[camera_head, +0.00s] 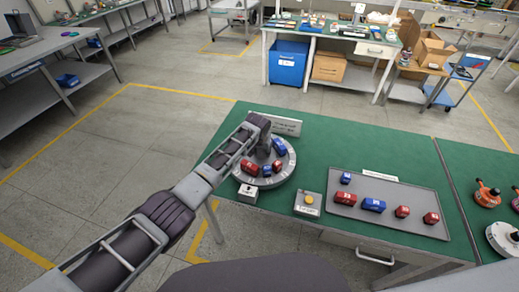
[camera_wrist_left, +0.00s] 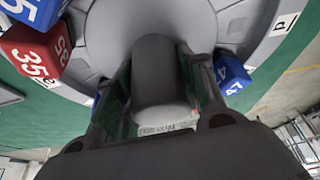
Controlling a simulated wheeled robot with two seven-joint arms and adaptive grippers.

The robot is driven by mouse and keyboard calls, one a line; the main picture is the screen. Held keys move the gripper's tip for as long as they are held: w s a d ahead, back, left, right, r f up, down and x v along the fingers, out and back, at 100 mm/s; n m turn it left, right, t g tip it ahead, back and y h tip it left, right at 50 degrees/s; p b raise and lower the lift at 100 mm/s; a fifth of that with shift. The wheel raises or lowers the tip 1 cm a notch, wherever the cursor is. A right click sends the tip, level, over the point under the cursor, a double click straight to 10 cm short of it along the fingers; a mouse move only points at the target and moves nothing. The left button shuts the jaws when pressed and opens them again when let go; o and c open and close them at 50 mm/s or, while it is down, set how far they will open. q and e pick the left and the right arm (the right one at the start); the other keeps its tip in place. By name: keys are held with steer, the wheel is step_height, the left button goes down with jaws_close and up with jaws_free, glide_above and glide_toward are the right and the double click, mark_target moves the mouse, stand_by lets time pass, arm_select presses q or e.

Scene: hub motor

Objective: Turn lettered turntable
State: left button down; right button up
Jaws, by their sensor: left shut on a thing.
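The round grey turntable (camera_head: 289,162) lies on the green workbench in the head view, with red and blue blocks on it. In the left wrist view its disc (camera_wrist_left: 258,25) carries letter labels around the rim; one reads P or D. A thick grey post (camera_wrist_left: 160,75) stands at its centre. My left gripper (camera_head: 264,150) reaches over the turntable from the left and is shut on this post, one finger on each side. A red block (camera_wrist_left: 32,52) marked 35 and a blue block (camera_wrist_left: 230,75) marked 47 sit on the disc. My right gripper is out of view.
A grey tray (camera_head: 390,222) with several red and blue blocks lies right of the turntable. A box with a yellow button (camera_head: 309,199) and a small white box (camera_head: 248,194) stand at the bench's front edge. A sign (camera_head: 286,125) stands behind the turntable.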

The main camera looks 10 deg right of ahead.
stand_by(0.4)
arm_select(q)
steer(key=c, duration=0.9)
jaws_free()
steer(key=shift+o, duration=0.2)
steer(key=shift+r, duration=0.15)
steer(key=v, duration=1.1)
steer(key=shift+s+r, duration=0.2)
steer(key=shift+r, duration=0.05)
